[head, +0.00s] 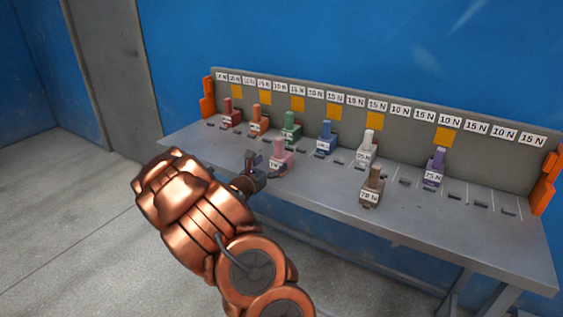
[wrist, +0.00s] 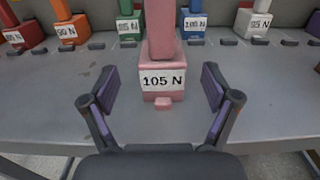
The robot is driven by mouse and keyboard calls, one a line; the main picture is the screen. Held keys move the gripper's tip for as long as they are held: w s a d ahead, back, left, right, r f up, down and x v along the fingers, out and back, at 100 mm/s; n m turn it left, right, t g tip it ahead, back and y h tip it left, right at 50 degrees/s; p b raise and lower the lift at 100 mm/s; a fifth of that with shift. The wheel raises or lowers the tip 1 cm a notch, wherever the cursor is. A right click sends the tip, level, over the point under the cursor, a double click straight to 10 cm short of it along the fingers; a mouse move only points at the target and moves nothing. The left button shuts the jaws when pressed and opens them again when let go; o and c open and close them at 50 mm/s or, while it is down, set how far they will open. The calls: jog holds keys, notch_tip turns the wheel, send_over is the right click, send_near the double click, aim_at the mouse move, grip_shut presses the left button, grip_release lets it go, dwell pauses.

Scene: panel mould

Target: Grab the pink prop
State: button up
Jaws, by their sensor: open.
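The pink prop (head: 281,160) stands upright near the front edge of the grey table, in front of the row of other props. In the wrist view the pink prop (wrist: 163,50) is straight ahead, with a block base labelled "105 N", a narrower upright part and a small tab low at the front. Its top is cut off by the frame. My gripper (wrist: 162,88) is open, with one dark purple-lined finger on each side of the prop's front, and apart from it. In the head view my gripper (head: 257,168) is just left of the prop.
The grey table (head: 330,190) has a back panel with weight labels and orange squares. Red (head: 231,112), orange (head: 258,122), green (head: 291,127), blue (head: 326,138), white (head: 368,150) and purple (head: 434,168) props stand behind or right. A brown prop (head: 371,187) stands further forward.

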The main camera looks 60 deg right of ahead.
aim_at(282, 155)
jog(key=shift+d+p, duration=0.5)
jog(key=shift+d, duration=2.7)
jog(key=c, duration=1.6)
jog(key=shift+o, duration=0.2)
